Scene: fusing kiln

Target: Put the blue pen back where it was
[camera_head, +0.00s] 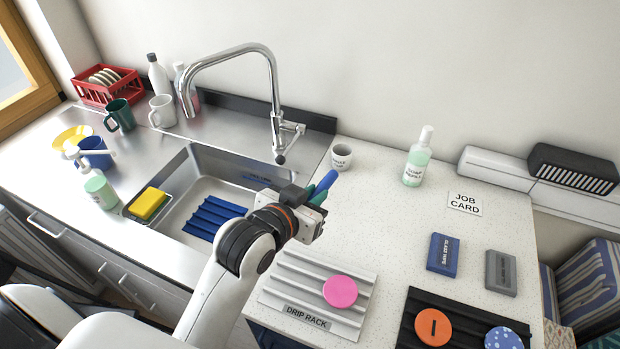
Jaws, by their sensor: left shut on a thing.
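The blue pen (326,181) is held tilted in the jaws of my left gripper (316,194), above the counter just right of the sink. Its upper end points up and to the right; its lower part is hidden by the gripper. A small white cup (342,160) with dark lettering stands on the counter just behind and right of the pen, apart from it. The lettering is too small to read surely. My right gripper is not in view.
A drip rack (290,293) with a pink disc (340,291) lies in front. Blue (443,253) and grey (500,272) blocks lie right. The tall faucet (273,100) rises left of the cup.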

